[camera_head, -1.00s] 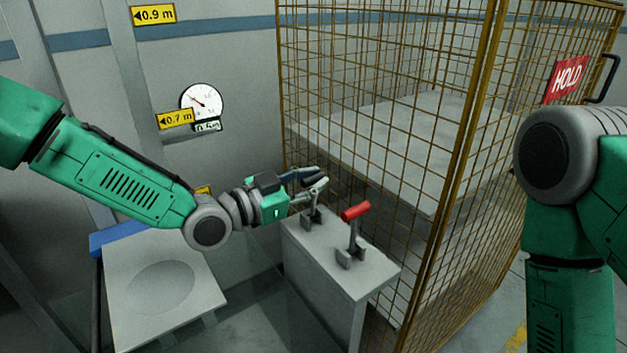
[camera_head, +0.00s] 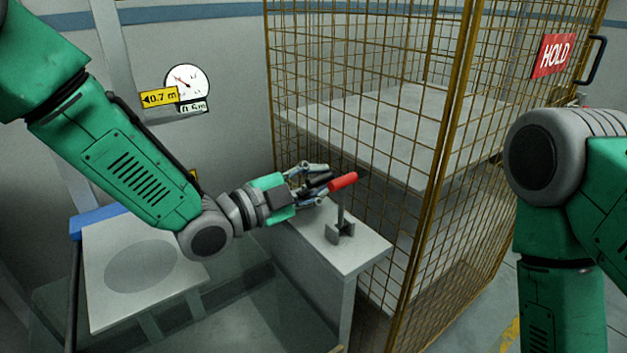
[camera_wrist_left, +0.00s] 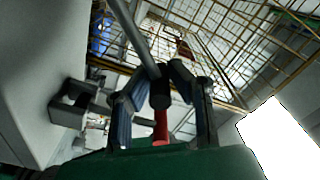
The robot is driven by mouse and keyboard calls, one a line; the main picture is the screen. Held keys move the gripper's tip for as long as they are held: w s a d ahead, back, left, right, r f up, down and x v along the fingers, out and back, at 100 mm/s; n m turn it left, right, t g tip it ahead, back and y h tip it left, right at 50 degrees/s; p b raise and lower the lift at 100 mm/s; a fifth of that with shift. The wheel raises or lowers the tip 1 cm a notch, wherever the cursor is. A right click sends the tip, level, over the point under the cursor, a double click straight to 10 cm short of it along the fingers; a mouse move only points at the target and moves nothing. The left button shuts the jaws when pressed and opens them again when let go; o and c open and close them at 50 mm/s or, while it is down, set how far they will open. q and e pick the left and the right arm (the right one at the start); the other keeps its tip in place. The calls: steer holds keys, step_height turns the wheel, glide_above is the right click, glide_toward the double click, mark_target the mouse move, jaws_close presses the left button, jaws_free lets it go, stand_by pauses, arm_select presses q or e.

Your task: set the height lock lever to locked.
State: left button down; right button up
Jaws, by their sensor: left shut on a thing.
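Two small levers stand on a grey pedestal top (camera_head: 364,255). One has a red grip (camera_head: 343,181) on a dark upright rod above its bracket (camera_head: 340,233). The other has a black grip (camera_head: 319,181). My left gripper (camera_head: 312,182) is shut on that black grip, close beside the red one. In the left wrist view the black grip (camera_wrist_left: 159,92) sits between my fingertips, and the red grip (camera_wrist_left: 160,126) shows beyond. The black-gripped lever's base is hidden by my gripper. No lever label is readable. My right gripper is out of view.
A yellow mesh cage (camera_head: 450,150) with a red HOLD sign (camera_head: 554,55) stands close behind and right of the pedestal. A round gauge (camera_head: 187,83) and a 0.7 m tag (camera_head: 159,98) are on the wall. A grey plate (camera_head: 103,310) lies at left.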

arm_select(q)
steer(key=shift+s+d+f+m+b, duration=0.25)
steer(key=shift+f+m+b, duration=0.15)
steer(key=shift+m+b, duration=0.15)
steer(key=shift+s+d+f+m+b, duration=0.1)
steer(key=shift+s+f+m+b, duration=0.25)
steer(key=shift+m, duration=0.3)
steer(key=shift+w, duration=0.1)
steer(key=c, duration=1.5)
jaws_free()
steer(key=shift+d, duration=0.1)
steer(key=v, duration=1.2)
steer(key=shift+w+f, duration=0.1)
